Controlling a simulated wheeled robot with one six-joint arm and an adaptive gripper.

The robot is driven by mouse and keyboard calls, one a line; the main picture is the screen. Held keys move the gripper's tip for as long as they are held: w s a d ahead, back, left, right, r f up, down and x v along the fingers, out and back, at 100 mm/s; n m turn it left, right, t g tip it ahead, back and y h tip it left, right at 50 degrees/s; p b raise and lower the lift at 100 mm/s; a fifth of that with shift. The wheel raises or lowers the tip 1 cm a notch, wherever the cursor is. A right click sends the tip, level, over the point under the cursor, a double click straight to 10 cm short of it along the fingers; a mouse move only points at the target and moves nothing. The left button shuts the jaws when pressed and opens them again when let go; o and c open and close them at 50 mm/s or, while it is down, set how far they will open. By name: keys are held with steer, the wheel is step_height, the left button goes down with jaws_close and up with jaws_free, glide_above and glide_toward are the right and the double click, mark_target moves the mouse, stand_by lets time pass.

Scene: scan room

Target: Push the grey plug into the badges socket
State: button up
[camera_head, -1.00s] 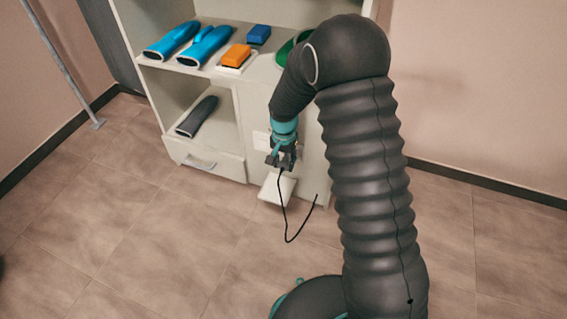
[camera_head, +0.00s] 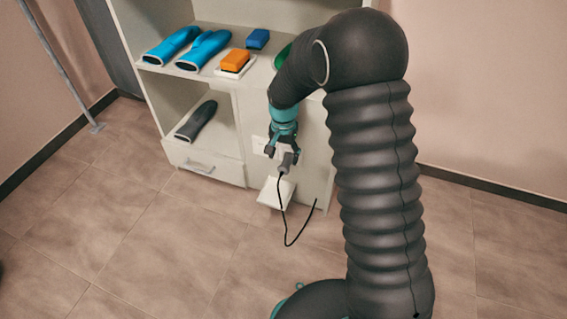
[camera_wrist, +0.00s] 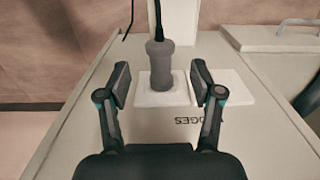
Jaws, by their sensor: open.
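The grey plug (camera_wrist: 160,66) stands upright from a white socket plate (camera_wrist: 150,98) in the wrist view, its near end against the plate. I cannot see its prongs or whether it sits fully in. Dark letters ending in "DGES" (camera_wrist: 196,121) show upside down beside this plate, partly covered by a finger. My gripper (camera_wrist: 161,84) is open, one finger on each side of the plug with a gap to both. In the head view my gripper (camera_head: 284,153) is at the cabinet's side panel, and the plug (camera_head: 284,168) shows below it with its black cord (camera_head: 286,231) hanging.
A second white plate (camera_wrist: 235,88) lies to the right of the plug. The cabinet (camera_head: 316,165) holds blue boots (camera_head: 172,45), an orange block (camera_head: 235,60), a blue block (camera_head: 258,39) and a dark boot (camera_head: 197,121). A white box (camera_head: 276,192) juts out low. The floor in front is clear.

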step_height(320, 180, up, 7)
steer(key=shift+f, duration=0.15)
stand_by(0.6)
steer(key=s+d+r+n+t+p, duration=0.1)
steer(key=s+d+r+t, duration=0.1)
steer(key=s+d+r, duration=0.3)
steer(key=s+d+r+n+t, duration=0.1)
steer(key=s+d+r, duration=0.4)
steer(key=s+r, duration=0.4)
steer(key=s+d+r+n+t+p, duration=0.1)
steer(key=s+d+r, duration=0.5)
steer(key=s, duration=0.9)
steer(key=shift+s+r+n+t+p, duration=0.15)
steer(key=shift+r+n+t+p, duration=0.25)
steer(key=shift+t, duration=0.4)
